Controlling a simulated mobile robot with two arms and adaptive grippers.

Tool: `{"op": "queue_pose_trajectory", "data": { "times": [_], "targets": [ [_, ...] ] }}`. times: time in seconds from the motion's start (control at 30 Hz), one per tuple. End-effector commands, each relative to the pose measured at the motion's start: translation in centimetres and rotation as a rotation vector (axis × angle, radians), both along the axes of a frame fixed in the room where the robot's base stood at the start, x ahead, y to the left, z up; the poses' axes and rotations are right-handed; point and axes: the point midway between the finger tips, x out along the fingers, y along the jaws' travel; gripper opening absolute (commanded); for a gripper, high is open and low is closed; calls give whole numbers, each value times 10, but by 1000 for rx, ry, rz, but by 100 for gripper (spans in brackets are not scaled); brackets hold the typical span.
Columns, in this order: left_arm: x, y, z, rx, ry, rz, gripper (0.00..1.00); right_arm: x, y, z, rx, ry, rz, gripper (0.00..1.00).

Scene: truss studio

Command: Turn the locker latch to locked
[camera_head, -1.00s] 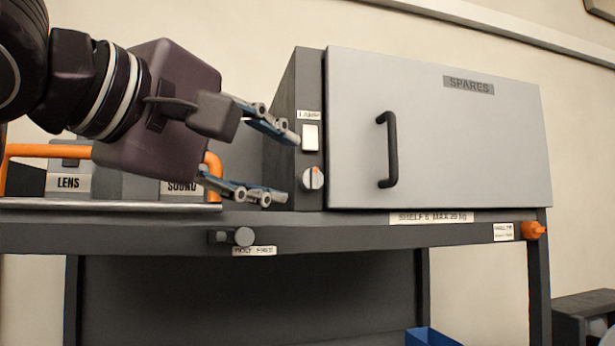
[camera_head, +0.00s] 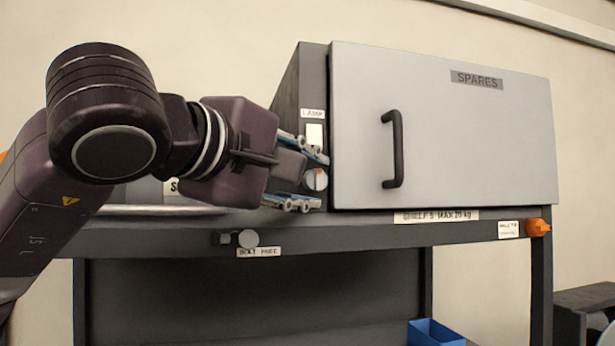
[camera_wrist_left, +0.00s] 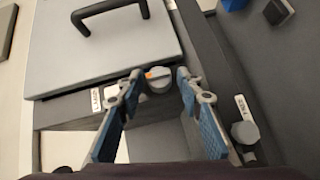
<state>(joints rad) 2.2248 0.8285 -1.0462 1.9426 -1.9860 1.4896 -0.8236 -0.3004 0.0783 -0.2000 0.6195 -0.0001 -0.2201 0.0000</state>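The grey locker (camera_head: 440,125), marked SPARES, has a closed-looking door with a black handle (camera_head: 397,148). A round pale grey knob with an orange mark (camera_head: 317,180), apparently the latch, sits on the dark panel left of the door. It also shows in the left wrist view (camera_wrist_left: 158,83), with the orange mark towards its left. My left gripper (camera_head: 309,181) is open at this knob, one finger above it and one below in the head view. In the left wrist view the fingertips (camera_wrist_left: 160,79) lie on either side of it; contact is unclear. My right gripper is out of view.
A white switch (camera_head: 314,134) under a LAMP label is just above the knob, close to the upper finger. Below, a round grey knob (camera_head: 248,238) sits on the shelf edge (camera_head: 350,235). An orange knob (camera_head: 538,228) is at the shelf's right end.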

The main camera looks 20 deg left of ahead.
Motion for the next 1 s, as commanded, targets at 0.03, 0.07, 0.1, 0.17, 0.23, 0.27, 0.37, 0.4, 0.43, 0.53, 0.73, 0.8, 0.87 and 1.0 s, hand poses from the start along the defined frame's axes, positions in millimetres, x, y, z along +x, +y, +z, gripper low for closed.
{"op": "queue_pose_trajectory", "data": {
  "times": [0.03, 0.07, 0.1, 0.17, 0.23, 0.27, 0.37, 0.4, 0.43, 0.53, 0.73, 0.8, 0.87, 1.0],
  "targets": [
    [0, 0, 0, 0, 0, 0, 25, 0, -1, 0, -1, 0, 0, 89],
    [0, 0, 0, 0, 0, 0, 22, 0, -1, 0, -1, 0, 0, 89],
    [0, 0, 0, 0, 0, 0, 18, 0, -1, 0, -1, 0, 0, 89],
    [0, 0, 0, 0, 0, 0, 11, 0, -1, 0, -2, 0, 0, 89],
    [0, 0, 0, 0, 1, 0, 3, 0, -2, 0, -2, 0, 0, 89],
    [0, 0, 0, 0, 1, 0, 0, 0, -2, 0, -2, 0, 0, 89],
    [0, 0, 1, 6, 5, 0, 0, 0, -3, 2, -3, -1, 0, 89],
    [0, 0, 2, 14, 11, 0, 0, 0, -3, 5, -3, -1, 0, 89],
    [0, -1, 4, 24, 18, 0, 0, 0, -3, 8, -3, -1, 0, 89],
    [0, -1, 7, 77, 54, -1, 0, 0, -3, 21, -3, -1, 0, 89],
    [1, -2, 7, 178, 122, -1, 0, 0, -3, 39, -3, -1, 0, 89],
    [0, -2, 6, 197, 135, -3, 0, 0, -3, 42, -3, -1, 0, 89],
    [0, -2, 4, 207, 141, -3, 0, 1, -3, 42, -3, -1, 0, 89],
    [0, -2, 3, 212, 143, -3, 0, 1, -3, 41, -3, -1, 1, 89]
  ]
}}
